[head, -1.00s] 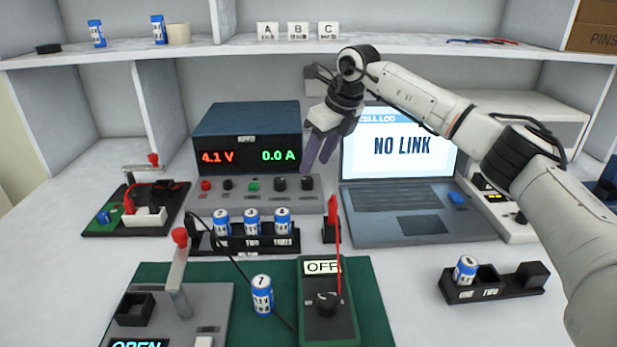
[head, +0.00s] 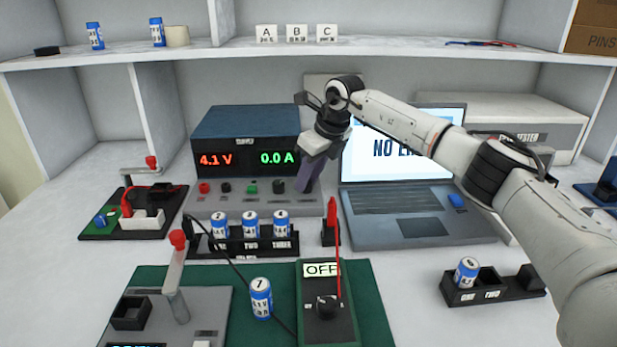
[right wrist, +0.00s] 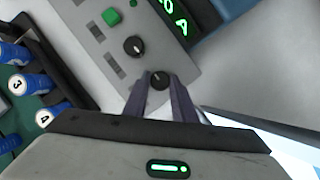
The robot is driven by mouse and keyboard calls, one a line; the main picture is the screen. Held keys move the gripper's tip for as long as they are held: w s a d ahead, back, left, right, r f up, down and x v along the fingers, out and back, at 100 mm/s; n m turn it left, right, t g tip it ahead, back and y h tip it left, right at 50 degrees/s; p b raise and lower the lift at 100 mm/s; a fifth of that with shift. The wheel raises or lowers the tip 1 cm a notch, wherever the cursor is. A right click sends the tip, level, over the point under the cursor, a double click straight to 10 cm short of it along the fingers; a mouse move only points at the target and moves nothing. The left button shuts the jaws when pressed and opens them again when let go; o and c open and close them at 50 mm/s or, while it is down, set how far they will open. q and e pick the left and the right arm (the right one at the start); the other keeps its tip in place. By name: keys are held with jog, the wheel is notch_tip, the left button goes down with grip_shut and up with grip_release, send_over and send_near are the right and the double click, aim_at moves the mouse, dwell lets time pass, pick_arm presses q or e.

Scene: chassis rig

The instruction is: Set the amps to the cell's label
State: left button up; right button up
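The power supply (head: 247,135) stands at the back and reads 4.1 V and 0.0 A. Its front ledge carries red and black terminals, a green button (head: 252,186) and two dark knobs. The left knob (head: 279,187) is free; the right knob (right wrist: 159,80) shows between my fingertips in the right wrist view. My right gripper (head: 308,178) is open, its fingers pointing down on either side of that knob; contact is unclear. Cell 7 (head: 260,298) stands upright on the green mat (head: 380,300); its small label is hard to read. My left gripper is not in view.
A rack (head: 240,244) of several blue cells stands in front of the supply. A laptop (head: 415,217) stands to the right, partly behind my arm. A meter (head: 327,320) reading OFF and a lever fixture (head: 205,310) sit in front. Another rack (head: 510,288) is at right.

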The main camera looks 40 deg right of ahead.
jog(key=shift+r+m+p, duration=0.15)
jog(key=shift+m+p, duration=0.25)
jog(key=shift+p, duration=0.05)
jog(key=shift+a+r+m+h+p, duration=0.15)
jog(key=shift+m+h+p, duration=0.35)
jog(key=shift+m+p, duration=0.45)
jog(key=m+h+p, duration=0.1)
jog(key=m, duration=0.2)
jog(key=shift+a+m+p, duration=0.1)
jog(key=shift+m+p, duration=0.25)
jog(key=shift+w+m+h+p, duration=0.1)
jog(key=shift+m+h+p, duration=0.3)
jog(key=shift+m, duration=0.5)
jog(key=m, duration=0.1)
jog(key=m+h, duration=0.1)
jog(key=shift+a+f+m+g, duration=0.15)
jog(key=shift+f+m+g, duration=0.05)
jog(key=shift+m+g, duration=0.1)
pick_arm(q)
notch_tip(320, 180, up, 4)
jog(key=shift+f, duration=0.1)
pick_arm(e)
jog(key=shift+m, duration=0.5)
jog(key=shift+h, duration=0.3)
jog(key=o, duration=1)
jog(key=shift+o, duration=0.2)
